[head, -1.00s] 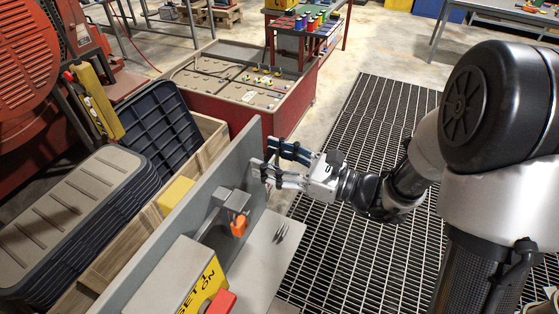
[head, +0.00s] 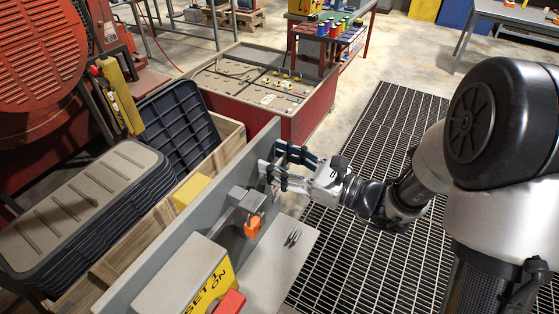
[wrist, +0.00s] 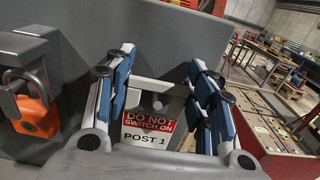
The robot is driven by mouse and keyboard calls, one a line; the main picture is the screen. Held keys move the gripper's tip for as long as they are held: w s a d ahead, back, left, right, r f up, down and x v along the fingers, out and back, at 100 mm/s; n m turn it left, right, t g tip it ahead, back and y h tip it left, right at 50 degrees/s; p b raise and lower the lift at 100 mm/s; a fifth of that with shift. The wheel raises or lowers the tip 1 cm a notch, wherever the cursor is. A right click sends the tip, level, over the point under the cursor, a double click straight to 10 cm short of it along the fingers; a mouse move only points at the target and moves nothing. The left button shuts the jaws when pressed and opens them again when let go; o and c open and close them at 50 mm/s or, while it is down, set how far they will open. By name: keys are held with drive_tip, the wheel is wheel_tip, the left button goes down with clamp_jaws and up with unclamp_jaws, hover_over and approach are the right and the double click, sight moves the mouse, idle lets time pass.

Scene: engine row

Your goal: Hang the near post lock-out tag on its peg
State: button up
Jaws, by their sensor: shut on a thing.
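My gripper (head: 274,174) is at the face of the upright grey panel (head: 205,215), near its far end. In the wrist view my gripper (wrist: 158,95) has one blue-and-grey finger on each side of the lock-out tag (wrist: 148,132) and is shut on it. The tag is red and white and reads "DO NOT SWITCH ON POST 1". A round grey knob or peg end (wrist: 156,101) shows just above the lettering; I cannot tell whether the tag is on it.
An orange padlock (head: 252,226) hangs from a grey bracket (head: 243,197) beside my gripper; the padlock also shows in the wrist view (wrist: 36,117). A yellow-labelled box with a red part (head: 230,302) is nearer. A red bench (head: 318,110) stands beyond the panel. Floor grating (head: 350,240) lies right.

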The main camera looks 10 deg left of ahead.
drive_tip(key=o, duration=1)
drive_tip(key=v, duration=1.2)
drive_tip(key=s+a+f+n+g+h, duration=0.1)
drive_tip(key=s+n+g+h, duration=0.65)
drive_tip(key=s+n, duration=0.75)
drive_tip(key=s+d+r+n+t+h, duration=0.1)
drive_tip(key=d+n+t+h, duration=0.2)
drive_tip(key=d, duration=0.3)
drive_tip(key=s+d+r+n+t+h, duration=0.1)
drive_tip(key=d+r+n+t+h, duration=0.1)
drive_tip(key=d+h, duration=0.4)
drive_tip(key=shift+s+d+n+t, duration=0.25)
drive_tip(key=shift+n+t, duration=0.5)
drive_tip(key=shift+n, duration=0.15)
